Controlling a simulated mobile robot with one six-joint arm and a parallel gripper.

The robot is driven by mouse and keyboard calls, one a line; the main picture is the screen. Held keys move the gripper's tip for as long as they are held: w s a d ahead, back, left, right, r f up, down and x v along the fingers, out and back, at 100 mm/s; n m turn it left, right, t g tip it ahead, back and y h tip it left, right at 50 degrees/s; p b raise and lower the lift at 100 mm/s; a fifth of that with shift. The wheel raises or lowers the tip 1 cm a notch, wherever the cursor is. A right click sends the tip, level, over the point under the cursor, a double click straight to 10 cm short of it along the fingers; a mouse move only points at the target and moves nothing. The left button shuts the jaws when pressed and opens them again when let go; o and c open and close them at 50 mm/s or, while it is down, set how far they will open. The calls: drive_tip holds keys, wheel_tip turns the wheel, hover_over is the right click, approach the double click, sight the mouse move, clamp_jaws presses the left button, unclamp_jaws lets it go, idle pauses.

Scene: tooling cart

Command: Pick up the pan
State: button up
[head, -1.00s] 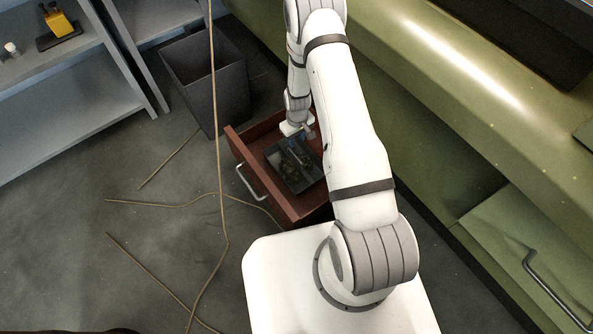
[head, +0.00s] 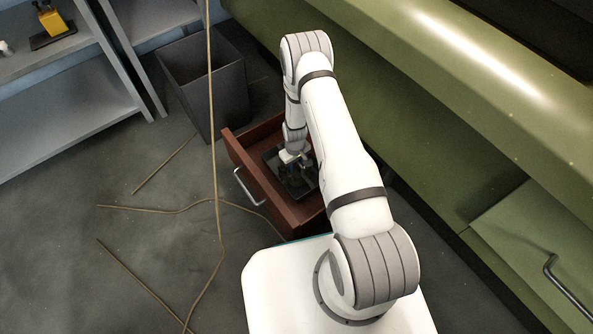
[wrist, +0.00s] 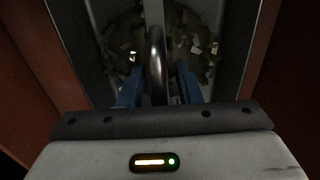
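The pan (head: 305,192) is a dark rectangular tray inside the open red-brown drawer (head: 244,166). In the wrist view the pan's grey side wall (wrist: 233,40) shows, with dark greenish and pale scraps between the walls. A shiny metal bar handle (wrist: 156,58) runs over the middle of the pan. My gripper (wrist: 158,88) has two blue fingers, one on each side of the handle, with visible gaps to it. It is open and holds nothing. In the head view my gripper (head: 292,160) is down in the drawer over the pan, and its fingers are hard to make out.
The drawer's walls stand close around my gripper. A dark bin (head: 205,85) stands behind the drawer. Grey shelves (head: 60,110) are at left, and a green cabinet (head: 450,110) is at right. A thin tan cable (head: 215,130) hangs in front and lies across the floor.

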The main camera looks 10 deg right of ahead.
drive_tip(key=shift+r, duration=0.1)
clamp_jaws()
idle(0.5)
wheel_tip(320, 180, up, 10)
drive_tip(key=p, duration=0.4)
